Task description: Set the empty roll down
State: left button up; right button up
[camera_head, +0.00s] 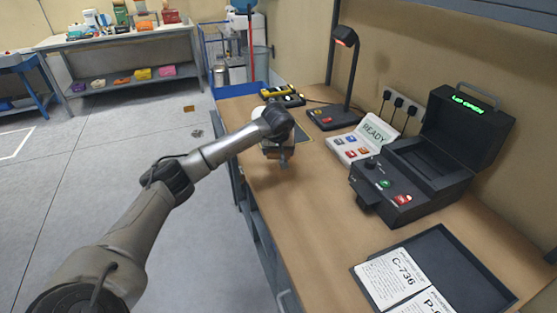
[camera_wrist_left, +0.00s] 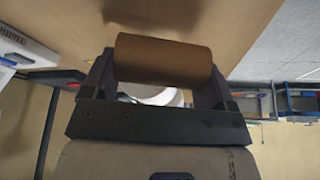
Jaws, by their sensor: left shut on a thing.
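My left gripper (camera_head: 282,160) is over the left part of the wooden workbench (camera_head: 290,215). In the left wrist view, the brown cardboard empty roll (camera_wrist_left: 163,59) lies crosswise between the two fingers of the left gripper (camera_wrist_left: 160,82), which is shut on it. The wooden bench top shows behind the roll there. My right gripper is not in view.
A black printer (camera_head: 405,187) stands open, its lid screen (camera_head: 470,102) lit green. A READY panel (camera_head: 365,140) and a lamp (camera_head: 345,80) stand beyond. A dark tray (camera_head: 455,262) holds printed cards (camera_head: 392,278). The bench between gripper and tray is clear.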

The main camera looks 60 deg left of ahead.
aim_at(278, 158)
pick_arm(q)
notch_tip(278, 158, down, 3)
jog(key=shift+f+b, duration=0.2)
jog(key=shift+b, duration=0.4)
jog(key=shift+f, duration=0.3)
jog(key=shift+r, duration=0.1)
jog(key=shift+f, duration=0.2)
jog(key=o, duration=0.8)
